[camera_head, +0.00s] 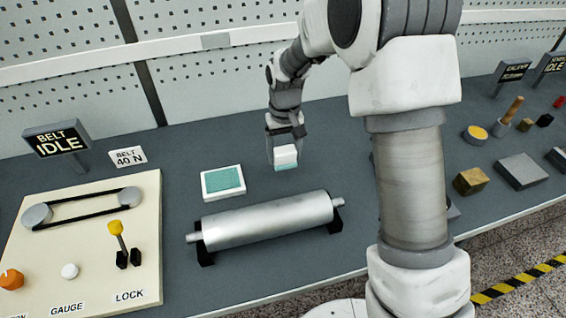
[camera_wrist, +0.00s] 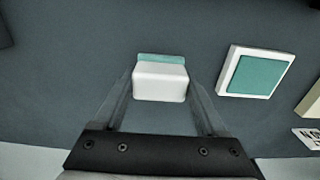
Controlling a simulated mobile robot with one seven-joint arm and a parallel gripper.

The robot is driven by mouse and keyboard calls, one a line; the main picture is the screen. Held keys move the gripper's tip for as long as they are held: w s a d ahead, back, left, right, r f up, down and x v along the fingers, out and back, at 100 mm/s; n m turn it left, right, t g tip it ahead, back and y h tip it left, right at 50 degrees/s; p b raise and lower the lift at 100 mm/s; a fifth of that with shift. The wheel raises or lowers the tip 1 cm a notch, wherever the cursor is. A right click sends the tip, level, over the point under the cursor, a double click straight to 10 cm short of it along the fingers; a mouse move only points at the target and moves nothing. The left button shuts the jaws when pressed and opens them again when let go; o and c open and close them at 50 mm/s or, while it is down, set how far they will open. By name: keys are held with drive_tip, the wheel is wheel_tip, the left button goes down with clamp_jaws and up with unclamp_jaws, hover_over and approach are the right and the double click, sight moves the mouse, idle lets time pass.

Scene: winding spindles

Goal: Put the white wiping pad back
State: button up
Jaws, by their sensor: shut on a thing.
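The white wiping pad (camera_head: 285,155) has a white block body and a teal underside. My gripper (camera_head: 285,150) is shut on it. In the wrist view the pad (camera_wrist: 160,82) sits between the two fingers of my gripper (camera_wrist: 160,95), its teal edge showing at the far side. A white square tray with a teal inset (camera_head: 222,183) lies on the bench to the left of the held pad. It also shows at the right in the wrist view (camera_wrist: 255,72), apart from the pad. Whether the pad touches the bench is hard to tell.
A silver roller (camera_head: 265,218) lies on black supports in front of the pad. A beige belt panel (camera_head: 90,260) with knobs and a yellow-topped lever is at left. A "BELT 40 N" label (camera_head: 128,157) lies behind the tray. Blocks (camera_head: 522,171) stand at right.

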sight(283, 164)
drive_tip(key=shift+a+f, duration=0.2)
drive_tip(key=shift+f, duration=1.9)
drive_tip(key=shift+f, duration=0.2)
drive_tip(key=o, duration=1.4)
wheel_tip(283, 164, up, 12)
drive_tip(key=shift+r+p, duration=0.25)
drive_tip(key=shift+p, duration=0.1)
